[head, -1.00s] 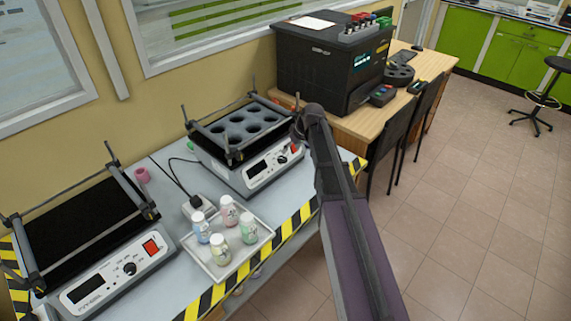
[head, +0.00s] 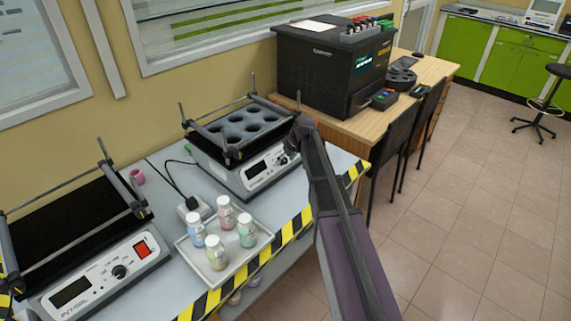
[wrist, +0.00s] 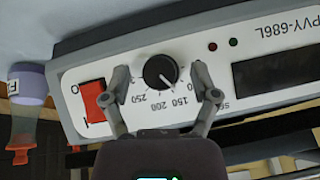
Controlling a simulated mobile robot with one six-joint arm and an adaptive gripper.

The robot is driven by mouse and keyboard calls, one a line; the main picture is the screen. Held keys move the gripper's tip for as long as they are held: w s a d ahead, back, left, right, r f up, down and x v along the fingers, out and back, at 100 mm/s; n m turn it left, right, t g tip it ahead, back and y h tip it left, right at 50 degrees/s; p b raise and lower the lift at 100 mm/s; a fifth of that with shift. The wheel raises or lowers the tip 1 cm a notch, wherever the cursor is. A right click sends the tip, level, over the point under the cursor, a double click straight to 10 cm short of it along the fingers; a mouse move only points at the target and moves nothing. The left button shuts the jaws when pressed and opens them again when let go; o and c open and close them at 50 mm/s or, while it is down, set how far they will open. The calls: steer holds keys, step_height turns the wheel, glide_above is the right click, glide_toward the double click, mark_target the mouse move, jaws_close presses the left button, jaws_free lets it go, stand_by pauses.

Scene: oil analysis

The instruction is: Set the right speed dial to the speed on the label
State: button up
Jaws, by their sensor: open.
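The right shaker (head: 236,172) is a white and grey box with a black platform holding several round wells. Its black speed dial (wrist: 160,71) shows in the wrist view with a scale around its lower side, including 150, 200 and 250. The dial's white mark points down and right, roughly toward 150. My gripper (wrist: 163,83) is open, one finger on each side of the dial; I cannot tell if either touches it. The left finger overlaps the red switch (wrist: 93,101), and the right finger hides part of the scale. In the head view my gripper (head: 291,148) covers the panel's right end.
The left shaker (head: 100,280) stands at the front left. A tray (head: 264,238) of capped bottles (head: 218,252) lies between the shakers, beside a white power socket (head: 195,207). A large black machine (head: 330,70) stands on the wooden table behind. Open floor lies right.

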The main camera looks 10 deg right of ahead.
steer(key=shift+f, duration=0.1)
steer(key=shift+c, duration=0.2)
jaws_close()
steer(key=shift+w+m+g+y, duration=0.15)
steer(key=shift+m+g+y, duration=0.15)
steer(key=shift+m+y, duration=0.2)
steer(key=shift+m+y+b, duration=0.4)
steer(key=shift+m, duration=0.1)
steer(key=shift+o, duration=0.2)
jaws_free()
